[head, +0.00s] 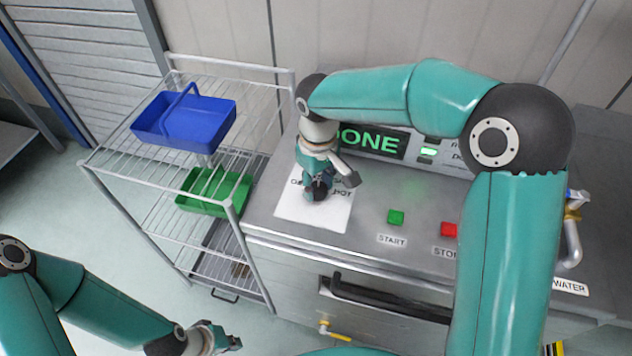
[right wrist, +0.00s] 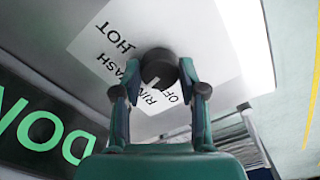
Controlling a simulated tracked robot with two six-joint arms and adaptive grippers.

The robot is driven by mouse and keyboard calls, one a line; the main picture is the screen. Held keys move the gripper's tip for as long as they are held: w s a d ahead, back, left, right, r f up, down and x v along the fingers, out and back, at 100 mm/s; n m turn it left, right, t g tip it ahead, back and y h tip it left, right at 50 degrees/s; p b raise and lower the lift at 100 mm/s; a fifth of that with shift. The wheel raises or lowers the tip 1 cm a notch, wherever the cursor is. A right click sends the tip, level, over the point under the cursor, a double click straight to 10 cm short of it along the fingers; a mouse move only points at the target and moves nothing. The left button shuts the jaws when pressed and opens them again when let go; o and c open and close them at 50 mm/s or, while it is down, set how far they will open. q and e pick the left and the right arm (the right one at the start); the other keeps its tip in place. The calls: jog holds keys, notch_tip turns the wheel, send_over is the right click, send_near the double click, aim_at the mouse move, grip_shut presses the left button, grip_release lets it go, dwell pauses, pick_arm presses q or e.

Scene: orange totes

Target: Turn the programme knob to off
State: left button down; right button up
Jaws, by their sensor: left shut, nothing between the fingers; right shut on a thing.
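The programme knob (head: 319,193) is black and round and stands on a white label plate (head: 297,212) at the left of the machine's top. In the right wrist view the knob (right wrist: 158,66) sits between both fingers of my right gripper (right wrist: 159,88), which is shut on it. Printed words including HOT, RINSE and OFF lie around the knob, some partly covered. A small light mark shows on the knob's near side, by RINSE; its exact setting is hard to tell. My right gripper (head: 320,186) comes down from above. My left gripper (head: 232,342) is shut and empty, low at the left, away from the machine.
A green START button (head: 396,217) and a red STOP button (head: 449,230) are right of the plate. The display (head: 372,141) reads DONE. A wire rack (head: 142,172) with a blue basket (head: 186,121) and a green tray (head: 214,189) stands close at left.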

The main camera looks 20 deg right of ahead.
aim_at(318, 186)
jog(key=n, duration=0.5)
jog(key=shift+w+r+n+p, duration=0.15)
jog(key=shift+n+p, duration=0.15)
jog(key=shift+p, duration=0.1)
jog(key=n+p, duration=0.1)
jog(key=n, duration=0.4)
jog(key=shift+n, duration=0.3)
jog(key=o, duration=0.9)
jog(key=shift+c, duration=0.2)
jog(key=shift+o, duration=1.4)
notch_tip(318, 186, up, 12)
jog(key=shift+f, duration=0.2)
